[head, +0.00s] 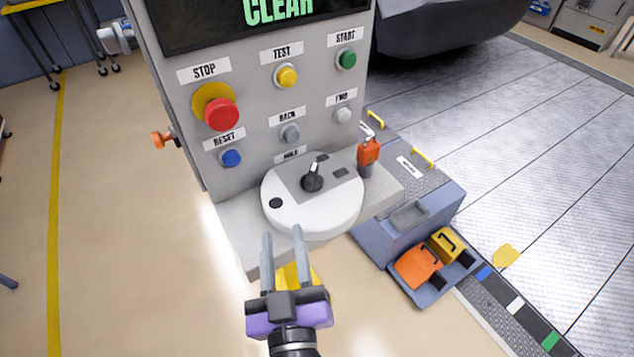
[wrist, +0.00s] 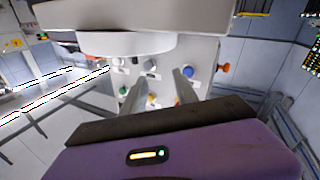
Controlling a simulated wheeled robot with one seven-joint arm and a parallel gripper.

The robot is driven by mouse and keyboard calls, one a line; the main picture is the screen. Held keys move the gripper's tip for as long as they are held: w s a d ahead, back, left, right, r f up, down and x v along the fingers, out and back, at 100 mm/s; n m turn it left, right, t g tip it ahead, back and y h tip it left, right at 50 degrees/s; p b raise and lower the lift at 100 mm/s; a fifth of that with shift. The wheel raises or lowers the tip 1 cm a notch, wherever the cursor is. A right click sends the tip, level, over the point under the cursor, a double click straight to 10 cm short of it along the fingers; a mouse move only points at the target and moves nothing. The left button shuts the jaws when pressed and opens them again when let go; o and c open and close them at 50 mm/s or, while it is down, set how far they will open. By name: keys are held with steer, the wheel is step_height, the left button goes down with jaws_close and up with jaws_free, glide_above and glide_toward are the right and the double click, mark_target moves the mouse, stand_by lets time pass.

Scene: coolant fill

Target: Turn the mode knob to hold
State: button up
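The mode knob (head: 312,181) is a black knob with a white pointer mark. It stands on a grey plate on a white round housing (head: 335,217) on the console's shelf. Its pointer is directed toward the panel, slightly right. My gripper (head: 283,238) is open and empty, in front of and below the housing, apart from the knob. The wrist view shows its two spread fingers (wrist: 159,85) below the white housing (wrist: 125,43); the knob is not visible there.
The panel holds a red stop button (head: 221,114), a blue reset button (head: 231,158) and several others. An orange-handled item (head: 369,151) stands right of the housing. Floor at left is clear.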

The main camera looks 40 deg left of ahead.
mark_target(308, 185)
steer(key=a+r+m+h, duration=0.1)
steer(key=a, duration=0.1)
steer(key=w+a+m+t, duration=0.1)
steer(key=a, duration=0.1)
steer(key=w+a+r+m+t+h, duration=0.1)
steer(key=a, duration=0.1)
steer(key=shift+r+h, duration=0.3)
steer(key=shift+r, duration=0.05)
steer(key=w+d+m+h, duration=0.1)
steer(key=w+d+f+m+t+h, duration=0.1)
steer(key=d, duration=0.1)
steer(key=w+d+f+m+h, duration=0.1)
steer(key=h, duration=0.1)
steer(key=shift+w+d+m, duration=0.15)
steer(key=shift+w+m, duration=0.05)
steer(key=shift+m, duration=0.2)
steer(key=shift+w+t, duration=0.1)
steer(key=shift+t, duration=0.2)
steer(key=shift+p+x, duration=0.7)
steer(key=shift+x, duration=3.15)
steer(key=shift+f, duration=0.15)
jaws_close()
